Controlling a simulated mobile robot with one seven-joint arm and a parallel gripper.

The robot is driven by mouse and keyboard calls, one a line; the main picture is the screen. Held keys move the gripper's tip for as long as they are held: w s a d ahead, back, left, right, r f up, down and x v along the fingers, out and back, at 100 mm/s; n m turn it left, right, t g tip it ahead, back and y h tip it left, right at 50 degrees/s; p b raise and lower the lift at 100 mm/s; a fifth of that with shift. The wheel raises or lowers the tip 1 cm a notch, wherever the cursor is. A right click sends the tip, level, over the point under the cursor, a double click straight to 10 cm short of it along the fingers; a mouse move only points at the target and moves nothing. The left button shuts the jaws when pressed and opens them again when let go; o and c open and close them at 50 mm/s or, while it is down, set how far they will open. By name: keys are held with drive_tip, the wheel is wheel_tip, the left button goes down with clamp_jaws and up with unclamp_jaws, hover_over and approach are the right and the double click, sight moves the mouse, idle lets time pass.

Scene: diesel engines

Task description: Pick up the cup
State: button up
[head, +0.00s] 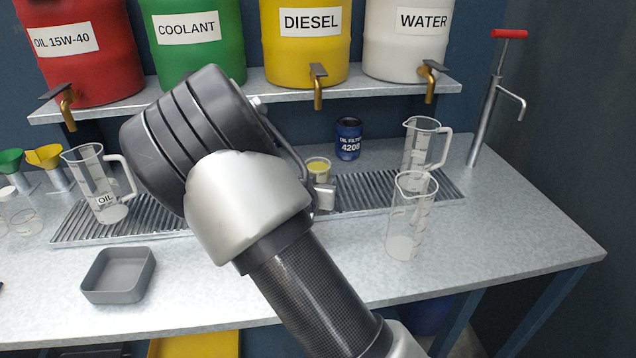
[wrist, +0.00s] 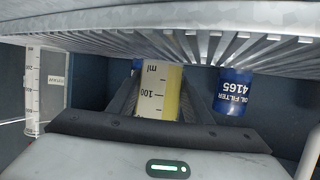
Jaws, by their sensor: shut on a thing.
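The cup (head: 318,166) is a small clear measuring cup with yellow liquid, by the drip grate at the middle of the bench in the head view. My gripper (head: 321,190) is mostly hidden behind my own arm there. In the wrist view, which appears upside down, the cup (wrist: 160,92) with its ml scale sits between the two dark fingers of my gripper (wrist: 157,100). The fingers are shut on it. I cannot tell whether the cup's base touches the grate.
A blue oil filter (head: 348,138) stands just right of the cup. Clear jugs stand at right (head: 420,148) (head: 408,220) and left (head: 97,185). A grey tray (head: 118,275) lies at front left. Drums with taps sit on the shelf (head: 395,88) above.

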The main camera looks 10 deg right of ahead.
wheel_tip(320, 180, up, 9)
drive_tip(key=p, duration=0.2)
drive_tip(key=shift+f, duration=0.15)
idle(0.5)
idle(0.3)
